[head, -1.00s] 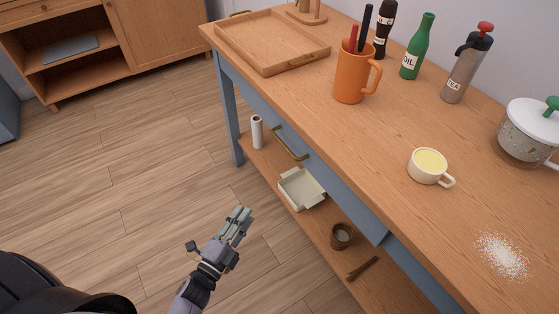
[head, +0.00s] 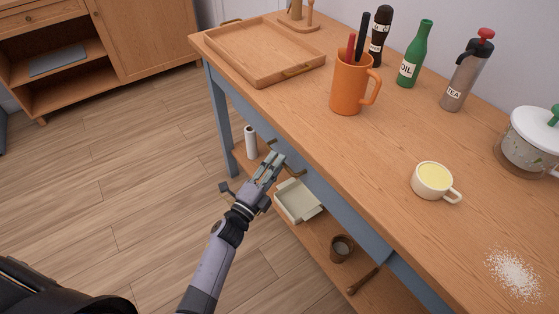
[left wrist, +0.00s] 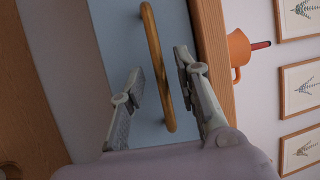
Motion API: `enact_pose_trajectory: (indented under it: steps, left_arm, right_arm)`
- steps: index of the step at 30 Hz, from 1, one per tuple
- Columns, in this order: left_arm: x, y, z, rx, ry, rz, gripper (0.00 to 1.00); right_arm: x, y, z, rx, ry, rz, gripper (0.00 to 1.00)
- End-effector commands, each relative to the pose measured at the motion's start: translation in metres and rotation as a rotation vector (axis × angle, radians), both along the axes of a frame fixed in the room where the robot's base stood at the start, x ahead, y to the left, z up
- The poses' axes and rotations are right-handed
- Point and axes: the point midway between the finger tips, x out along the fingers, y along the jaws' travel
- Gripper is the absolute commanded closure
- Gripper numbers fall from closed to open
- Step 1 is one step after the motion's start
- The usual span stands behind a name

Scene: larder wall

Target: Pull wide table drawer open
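The wide table drawer has a blue-grey front (head: 335,201) under the wooden tabletop and looks shut. In the left wrist view the handle (left wrist: 156,65) runs between the two spread fingers of my left gripper (left wrist: 160,66), in front of the blue drawer face (left wrist: 125,50). The fingers are open, one on each side of the bar, with a gap showing on both sides. My right gripper is in neither view.
The tabletop (head: 390,140) holds a wooden tray (head: 265,68), an orange mug (head: 348,90), bottles and a cream cup (head: 433,180). The lower shelf holds a white roll (head: 250,142), a pale box (head: 298,203) and a brown cup (head: 341,248). Floor before the table is clear.

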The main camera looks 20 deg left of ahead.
Motion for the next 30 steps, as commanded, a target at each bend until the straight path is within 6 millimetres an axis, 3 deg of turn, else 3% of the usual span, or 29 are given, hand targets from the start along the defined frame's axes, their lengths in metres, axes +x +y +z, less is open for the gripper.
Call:
enact_pose_trajectory:
  steps: [6, 15, 30]
  left_arm:
    - [0.019, -0.005, 0.003, -0.002, -0.001, -0.001, 0.70]
    - [0.021, -0.006, 0.004, -0.002, 0.001, 0.000, 0.70]
    - [0.020, -0.006, 0.003, -0.002, 0.001, 0.000, 1.00]
  right_arm:
    - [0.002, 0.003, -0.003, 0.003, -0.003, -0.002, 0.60]
    - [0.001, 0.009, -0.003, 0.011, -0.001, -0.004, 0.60]
    - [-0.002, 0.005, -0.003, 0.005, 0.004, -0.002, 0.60]
